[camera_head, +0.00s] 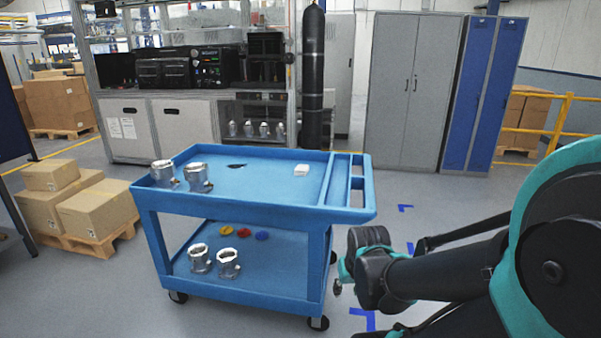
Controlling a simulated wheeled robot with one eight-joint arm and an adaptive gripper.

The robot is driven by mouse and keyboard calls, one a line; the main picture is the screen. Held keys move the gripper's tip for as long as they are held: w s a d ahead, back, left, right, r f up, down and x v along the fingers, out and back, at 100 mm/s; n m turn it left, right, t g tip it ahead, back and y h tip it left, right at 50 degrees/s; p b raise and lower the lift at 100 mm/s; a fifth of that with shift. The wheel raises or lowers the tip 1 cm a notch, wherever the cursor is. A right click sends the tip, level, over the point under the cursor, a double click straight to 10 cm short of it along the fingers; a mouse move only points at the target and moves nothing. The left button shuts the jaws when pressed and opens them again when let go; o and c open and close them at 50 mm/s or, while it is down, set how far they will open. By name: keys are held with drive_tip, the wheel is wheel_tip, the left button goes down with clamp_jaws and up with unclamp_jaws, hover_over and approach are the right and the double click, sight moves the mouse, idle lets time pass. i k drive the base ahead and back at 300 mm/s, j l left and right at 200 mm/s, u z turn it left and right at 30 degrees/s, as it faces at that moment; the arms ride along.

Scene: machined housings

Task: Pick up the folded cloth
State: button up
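A small white folded item (301,170), which looks like the folded cloth, lies on the top shelf of the blue cart (260,210), toward its right side. My arm reaches in from the right of the view. Its end lies to the right of the cart, apart from it and from the cloth. The fingers of my gripper are too small and dark to make out, and I cannot tell whether they are open or shut. Nothing covers the cloth.
Two metal housings (197,177) stand on the cart's top left, near a dark flat piece (237,166). The lower shelf holds two more housings (228,263) and coloured discs (244,232). Boxes (97,215) stand left. Grey lockers (413,90) stand behind.

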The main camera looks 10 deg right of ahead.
sight(302, 170)
drive_tip(key=i+l, duration=0.35)
drive_tip(key=l, duration=0.15)
drive_tip(key=i+l, duration=0.3)
drive_tip(key=l, duration=0.2)
drive_tip(key=i+l, duration=0.35)
drive_tip(key=l, duration=0.15)
drive_tip(key=i+l, duration=0.3)
drive_tip(key=l, duration=0.15)
drive_tip(key=i+l, duration=0.35)
drive_tip(key=l, duration=0.15)
drive_tip(key=i+l, duration=0.3)
drive_tip(key=l, duration=0.2)
drive_tip(key=i+l, duration=0.35)
drive_tip(key=l, duration=0.15)
drive_tip(key=i+l, duration=0.35)
drive_tip(key=l, duration=0.15)
drive_tip(key=u, duration=0.05)
